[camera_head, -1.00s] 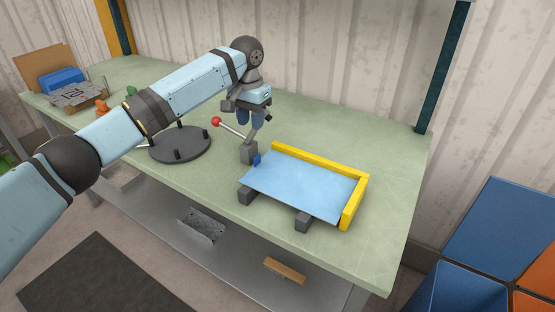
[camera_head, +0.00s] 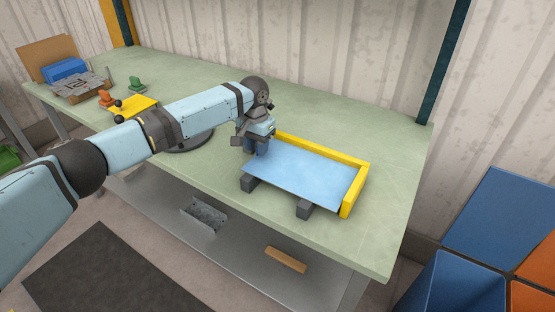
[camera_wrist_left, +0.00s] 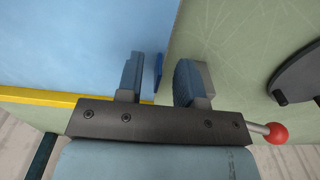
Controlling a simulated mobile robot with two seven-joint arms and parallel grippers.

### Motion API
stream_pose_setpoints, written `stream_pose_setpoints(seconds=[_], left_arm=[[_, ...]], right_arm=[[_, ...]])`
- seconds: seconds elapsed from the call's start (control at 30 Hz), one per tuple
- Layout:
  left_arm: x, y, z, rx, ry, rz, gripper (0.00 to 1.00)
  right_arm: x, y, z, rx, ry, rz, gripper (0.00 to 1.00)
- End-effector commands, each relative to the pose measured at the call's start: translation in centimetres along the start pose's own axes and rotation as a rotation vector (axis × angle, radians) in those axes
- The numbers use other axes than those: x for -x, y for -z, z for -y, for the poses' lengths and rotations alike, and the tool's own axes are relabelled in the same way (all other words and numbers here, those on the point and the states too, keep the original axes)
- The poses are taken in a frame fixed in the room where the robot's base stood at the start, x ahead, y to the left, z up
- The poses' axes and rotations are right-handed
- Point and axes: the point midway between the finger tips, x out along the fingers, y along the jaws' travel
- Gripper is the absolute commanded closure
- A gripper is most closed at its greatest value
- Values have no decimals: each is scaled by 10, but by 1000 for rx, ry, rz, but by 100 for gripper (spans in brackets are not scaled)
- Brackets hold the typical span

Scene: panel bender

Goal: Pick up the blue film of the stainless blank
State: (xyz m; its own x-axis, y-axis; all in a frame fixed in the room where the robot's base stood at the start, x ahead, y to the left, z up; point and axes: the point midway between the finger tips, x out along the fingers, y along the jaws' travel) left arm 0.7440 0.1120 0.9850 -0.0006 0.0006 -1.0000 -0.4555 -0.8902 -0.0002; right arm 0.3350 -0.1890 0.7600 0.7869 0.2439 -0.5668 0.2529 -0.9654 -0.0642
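The stainless blank lies flat, its top covered by the light blue film (camera_head: 300,172), which also fills the upper left of the left wrist view (camera_wrist_left: 70,45). A small darker blue tab (camera_wrist_left: 158,70) stands at the edge of the film. My left gripper (camera_head: 257,152) is low at the blank's left corner in the head view. In the left wrist view its two fingers (camera_wrist_left: 160,78) are open, with the tab between them and gaps showing on both sides. The gripper hides the tab in the head view. My right gripper is in neither view.
A yellow stop frame (camera_head: 352,190) borders the blank's back and right sides. Dark blocks (camera_head: 305,208) support its front edge. A red-knobbed lever (camera_wrist_left: 277,133) and a dark round base (camera_wrist_left: 300,78) are near the gripper. The green table (camera_head: 385,225) is clear at right.

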Motion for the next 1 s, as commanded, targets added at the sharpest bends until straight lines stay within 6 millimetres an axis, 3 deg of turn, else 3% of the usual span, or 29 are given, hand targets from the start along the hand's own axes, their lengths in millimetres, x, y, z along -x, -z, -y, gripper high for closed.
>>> stream_pose_setpoints(seconds=[0.3, 0.33, 0.47, 0.5, 1.0], left_arm=[[-10, 0, 0, 0, 0, -1, 66], [-10, 0, 0, 0, 0, -1, 68], [-10, 0, 0, 0, 0, -1, 98], [-10, 0, 0, 0, 0, -1, 100], [-6, 0, 0, -1, -1, -2, 100]], right_arm=[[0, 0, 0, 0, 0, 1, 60], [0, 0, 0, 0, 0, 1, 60], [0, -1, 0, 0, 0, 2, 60], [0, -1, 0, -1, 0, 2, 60], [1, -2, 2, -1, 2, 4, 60]])
